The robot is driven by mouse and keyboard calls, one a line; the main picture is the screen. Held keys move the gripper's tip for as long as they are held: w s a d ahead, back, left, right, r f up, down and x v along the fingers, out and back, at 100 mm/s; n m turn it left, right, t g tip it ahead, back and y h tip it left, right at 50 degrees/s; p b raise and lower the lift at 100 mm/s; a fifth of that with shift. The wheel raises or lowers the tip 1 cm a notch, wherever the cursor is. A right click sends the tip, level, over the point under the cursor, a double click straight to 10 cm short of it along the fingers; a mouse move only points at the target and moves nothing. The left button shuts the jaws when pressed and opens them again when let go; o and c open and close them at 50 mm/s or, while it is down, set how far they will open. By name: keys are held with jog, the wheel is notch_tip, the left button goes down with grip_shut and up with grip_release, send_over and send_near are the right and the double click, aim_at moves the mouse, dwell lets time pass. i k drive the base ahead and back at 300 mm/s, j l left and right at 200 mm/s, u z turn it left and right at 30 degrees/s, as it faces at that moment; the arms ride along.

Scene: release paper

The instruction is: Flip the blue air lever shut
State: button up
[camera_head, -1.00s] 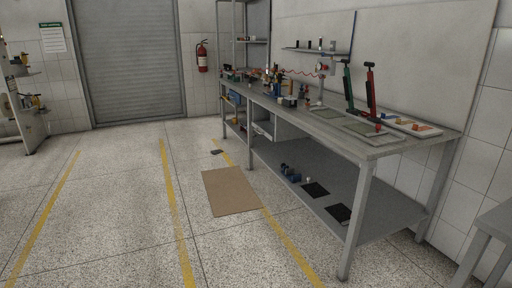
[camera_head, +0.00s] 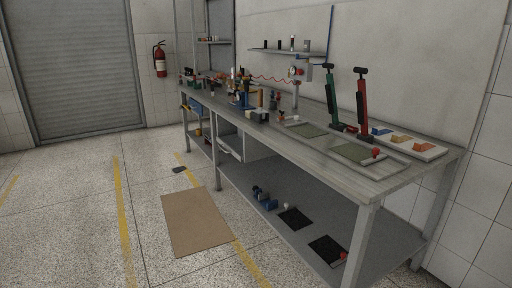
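Which part is the blue air lever is too small to tell. A small blue piece (camera_head: 381,131) lies on a white board at the right end of the workbench, beside a yellow and an orange piece. A thin blue pipe (camera_head: 330,38) runs down the wall to a grey unit with a gauge (camera_head: 299,71), and a red coiled hose (camera_head: 262,75) leads left from it. I cannot see whether any lever there is open or shut. My gripper is not in view.
The long grey workbench (camera_head: 340,172) has a lower shelf with blue items and black mats. Green and red upright tools (camera_head: 362,103) stand near its right end. A brown mat (camera_head: 197,222) lies on the floor in front. The floor at left is clear.

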aim_at(297, 56)
jog(key=i, duration=0.65)
jog(key=i+j+z, duration=0.15)
jog(key=i, duration=0.45)
